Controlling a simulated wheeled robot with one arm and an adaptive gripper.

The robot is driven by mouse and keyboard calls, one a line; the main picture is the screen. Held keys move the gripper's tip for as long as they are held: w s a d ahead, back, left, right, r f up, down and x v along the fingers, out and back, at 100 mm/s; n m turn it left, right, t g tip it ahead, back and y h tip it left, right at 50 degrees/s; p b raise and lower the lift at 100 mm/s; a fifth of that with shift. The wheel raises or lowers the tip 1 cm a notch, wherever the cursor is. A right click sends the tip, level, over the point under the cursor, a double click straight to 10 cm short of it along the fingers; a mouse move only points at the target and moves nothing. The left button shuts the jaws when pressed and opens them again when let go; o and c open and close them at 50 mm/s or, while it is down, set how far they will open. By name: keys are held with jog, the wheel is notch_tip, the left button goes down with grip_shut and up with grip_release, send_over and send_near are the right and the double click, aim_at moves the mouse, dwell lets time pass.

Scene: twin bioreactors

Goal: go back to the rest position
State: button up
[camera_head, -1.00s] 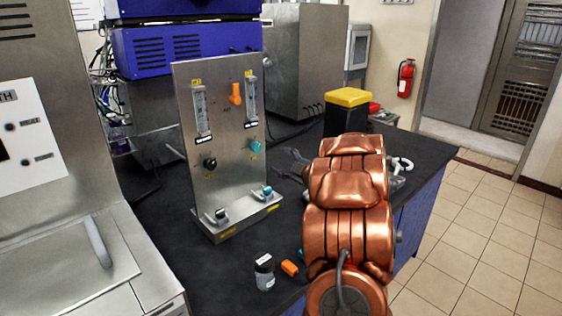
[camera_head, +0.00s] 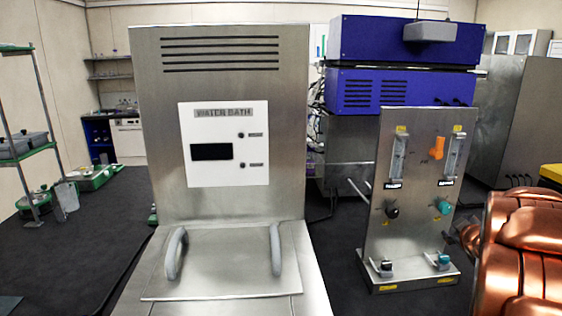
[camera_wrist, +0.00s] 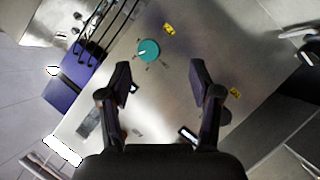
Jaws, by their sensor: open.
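My gripper (camera_wrist: 160,80) is open and empty in the wrist view, its two dark fingers apart. Between and beyond the fingers is the steel face of the valve panel (camera_wrist: 190,45), with a teal knob (camera_wrist: 148,50) above the fingertips. I cannot tell how far the fingers are from the panel. In the head view my copper arm (camera_head: 525,255) is at the right edge, beside the upright valve panel (camera_head: 418,230). The panel carries an orange valve handle, a black knob (camera_head: 392,212) and a teal knob (camera_head: 443,206). The gripper itself is mostly hidden or cut off there.
A steel water bath (camera_head: 225,110) with a two-handled lid (camera_head: 215,275) fills the middle of the head view. Blue equipment boxes (camera_head: 400,90) stand behind the panel. A green shelf (camera_head: 28,150) is at the far left.

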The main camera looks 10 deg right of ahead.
jog(key=s+a+f+m+g+y, duration=0.1)
jog(key=s+a+g, duration=0.3)
jog(key=s+a, duration=0.8)
jog(key=s+a+f+m+g+y, duration=0.1)
jog(key=s+a+f+g+y, duration=0.2)
jog(key=s+a, duration=0.9)
jog(key=s+a+f+m+g+y, duration=0.1)
jog(key=s+a+f+g+y, duration=0.1)
jog(key=s+a+g, duration=0.5)
jog(key=s+a+f, duration=0.1)
jog(key=s+a, duration=0.3)
jog(key=a, duration=0.6)
jog(key=shift+s+f+m+y, duration=0.3)
jog(key=shift+s+f+m, duration=0.05)
jog(key=shift+s+m, duration=0.05)
